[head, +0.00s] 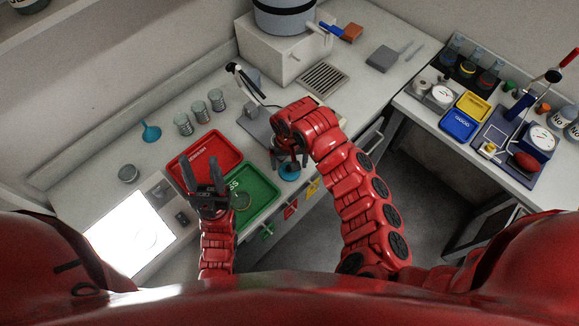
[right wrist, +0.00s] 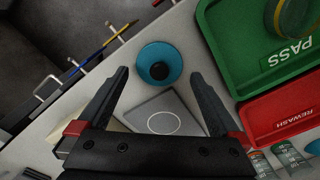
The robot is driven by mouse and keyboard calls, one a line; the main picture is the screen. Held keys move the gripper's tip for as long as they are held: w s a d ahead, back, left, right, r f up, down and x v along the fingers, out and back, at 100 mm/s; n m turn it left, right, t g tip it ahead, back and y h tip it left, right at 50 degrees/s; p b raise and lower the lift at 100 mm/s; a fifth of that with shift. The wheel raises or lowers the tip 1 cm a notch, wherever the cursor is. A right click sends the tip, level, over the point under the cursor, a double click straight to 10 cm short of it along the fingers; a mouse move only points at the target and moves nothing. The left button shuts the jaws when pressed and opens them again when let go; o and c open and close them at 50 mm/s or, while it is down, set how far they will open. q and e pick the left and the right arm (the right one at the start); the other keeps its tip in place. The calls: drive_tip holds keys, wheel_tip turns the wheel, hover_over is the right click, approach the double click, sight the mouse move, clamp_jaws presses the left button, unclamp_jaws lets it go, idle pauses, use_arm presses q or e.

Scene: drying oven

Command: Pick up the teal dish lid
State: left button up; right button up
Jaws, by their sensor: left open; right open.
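The teal dish lid (head: 289,172) is at the counter's front edge, right of the green tray. In the right wrist view it is a round teal disc (right wrist: 148,55) with a dark knob in its middle. My right gripper (head: 288,157) is open and empty, pointing down over the lid. In the right wrist view its fingertips (right wrist: 158,74) lie to either side of the lid, with a gap on both sides; how high they are above it I cannot tell. My left gripper (head: 201,165) is open and empty over the red and green trays.
The green PASS tray (head: 268,183) holds a round dish (head: 243,201). The red REWASH tray (head: 222,143) lies behind it. A grey plate with a white circle (right wrist: 183,105) is beside the lid. A teal funnel (head: 151,132) and several glass jars (head: 183,124) stand farther left.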

drive_tip(key=shift+d+f, duration=0.1)
drive_tip(key=shift+f, duration=1.25)
drive_tip(key=c, duration=1.1)
drive_tip(key=shift+r, duration=0.1)
drive_tip(key=shift+c, duration=0.2)
